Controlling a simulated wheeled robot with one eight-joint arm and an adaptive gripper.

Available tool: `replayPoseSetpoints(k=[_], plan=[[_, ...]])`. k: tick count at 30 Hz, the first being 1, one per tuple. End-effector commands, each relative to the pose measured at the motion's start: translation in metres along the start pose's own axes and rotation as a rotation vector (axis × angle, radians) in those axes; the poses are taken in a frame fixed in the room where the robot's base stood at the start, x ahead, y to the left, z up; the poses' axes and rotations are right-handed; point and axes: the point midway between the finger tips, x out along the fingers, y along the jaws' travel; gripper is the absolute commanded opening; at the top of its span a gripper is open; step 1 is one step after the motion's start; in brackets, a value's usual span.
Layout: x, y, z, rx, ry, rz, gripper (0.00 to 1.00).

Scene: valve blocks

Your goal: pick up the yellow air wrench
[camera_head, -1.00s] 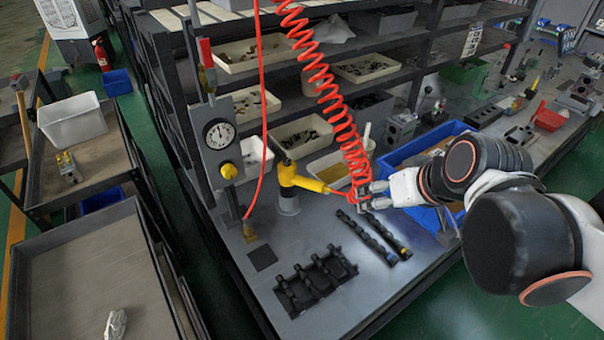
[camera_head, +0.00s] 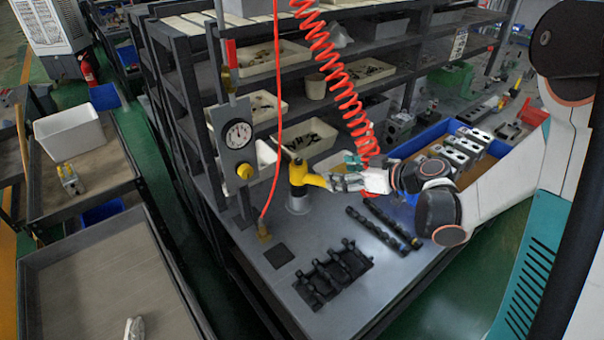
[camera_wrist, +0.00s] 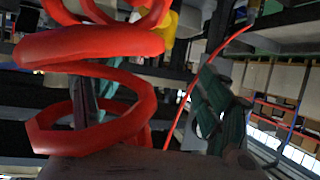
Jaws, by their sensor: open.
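The yellow air wrench (camera_head: 298,174) sits upright in a pale round holder (camera_head: 298,203) on the grey bench, its yellow handle extending right. A red coiled hose (camera_head: 343,85) hangs from above, behind my gripper in the head view. My gripper (camera_head: 338,181) is open at the right end of the wrench's handle; whether they touch cannot be told. In the wrist view the red coil (camera_wrist: 95,45) fills the near left and hides much of my fingers. A part of the yellow wrench (camera_wrist: 163,25) shows behind the coil at the top.
A gauge panel (camera_head: 237,134) on a post stands left of the wrench. Black racks (camera_head: 333,272) and two dark bars (camera_head: 385,227) lie in front. A blue bin (camera_head: 408,149) with metal blocks is at the right. Shelves with trays stand behind.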

Motion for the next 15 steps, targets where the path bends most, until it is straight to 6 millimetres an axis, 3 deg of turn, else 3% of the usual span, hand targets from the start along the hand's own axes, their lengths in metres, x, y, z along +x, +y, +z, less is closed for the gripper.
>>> replayPoseSetpoints(k=[7,15], plan=[[0.015,0.007,0.007,-0.032,0.035,-0.005,0.7],[0.065,0.005,0.006,-0.033,0.035,-0.007,0.7]])
